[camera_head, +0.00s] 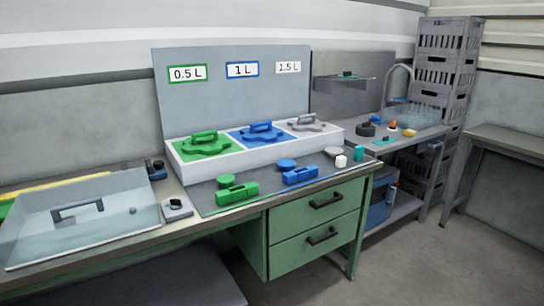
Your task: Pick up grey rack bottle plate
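The grey plate (307,124) sits in the right-hand section of the white rack (262,158), under the 1.5 L label (288,67). It has a raised handle on top. A blue plate (259,133) lies in the middle section under the 1 L label (242,69). A green plate (204,145) lies in the left section under the 0.5 L label (187,73). Neither of my grippers shows in the head view.
A clear-lidded box (84,222) stands left. Stacked grey crates (444,75) stand right. Floor front right is clear.

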